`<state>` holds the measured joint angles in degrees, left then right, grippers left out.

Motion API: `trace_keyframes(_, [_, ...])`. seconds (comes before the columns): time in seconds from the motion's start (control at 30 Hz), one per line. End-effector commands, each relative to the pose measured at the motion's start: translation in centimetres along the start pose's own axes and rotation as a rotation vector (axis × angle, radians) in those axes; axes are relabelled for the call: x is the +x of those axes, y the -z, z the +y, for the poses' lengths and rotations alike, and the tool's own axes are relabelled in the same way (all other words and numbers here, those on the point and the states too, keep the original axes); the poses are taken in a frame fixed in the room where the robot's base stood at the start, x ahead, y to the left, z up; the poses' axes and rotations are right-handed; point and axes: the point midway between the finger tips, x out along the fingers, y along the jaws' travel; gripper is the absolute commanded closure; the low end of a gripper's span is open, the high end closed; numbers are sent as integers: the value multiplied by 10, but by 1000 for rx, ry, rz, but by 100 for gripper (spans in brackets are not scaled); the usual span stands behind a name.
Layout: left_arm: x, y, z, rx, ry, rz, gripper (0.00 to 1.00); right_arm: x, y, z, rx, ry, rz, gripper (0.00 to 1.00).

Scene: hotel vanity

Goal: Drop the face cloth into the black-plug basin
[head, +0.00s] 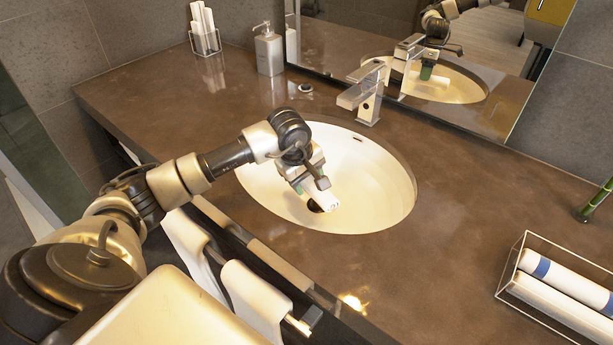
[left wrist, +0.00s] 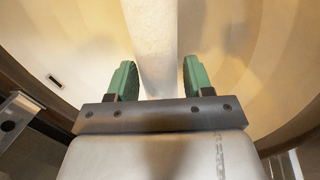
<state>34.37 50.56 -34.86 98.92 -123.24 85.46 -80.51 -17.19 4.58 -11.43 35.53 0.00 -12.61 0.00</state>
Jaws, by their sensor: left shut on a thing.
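The face cloth (head: 322,194) is a white roll. My left gripper (head: 314,183) is shut on it and holds it inside the oval cream basin (head: 378,190), over the basin's lower left part. The black plug (head: 314,206) shows beside the cloth's lower end, partly hidden. In the left wrist view the cloth (left wrist: 153,40) runs between the green fingers of my gripper (left wrist: 158,80), with the basin wall (left wrist: 60,35) around. I cannot tell whether the cloth touches the basin floor. My right gripper is not in view.
A chrome tap (head: 365,92) stands behind the basin, below the mirror. A soap dispenser (head: 268,50) and a holder of white rolls (head: 204,40) are at the back left. A wire rack (head: 510,279) with banded rolls is at right. White towels (head: 252,297) hang at the front.

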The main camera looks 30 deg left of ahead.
Motion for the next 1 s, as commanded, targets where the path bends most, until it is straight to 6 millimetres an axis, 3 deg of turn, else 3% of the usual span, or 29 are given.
trace_keyframes(0.13, [0, 0, 0, 0, 0, 0, 68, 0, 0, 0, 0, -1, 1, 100])
trace_keyframes(0.17, [0, 0, 0, 0, 0, 0, 46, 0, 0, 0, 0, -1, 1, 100])
trace_keyframes(0.33, [0, 0, 0, 0, 0, 0, 20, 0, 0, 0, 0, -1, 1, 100])
trace_keyframes(0.67, [-3, 0, 0, 0, -1, 1, 19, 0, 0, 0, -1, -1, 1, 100])
trace_keyframes(0.77, [-14, 1, 1, 2, -4, 2, 19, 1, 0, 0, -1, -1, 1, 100])
trace_keyframes(1.0, [-62, 1, 1, 1, -4, 4, 19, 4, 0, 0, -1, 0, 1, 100])
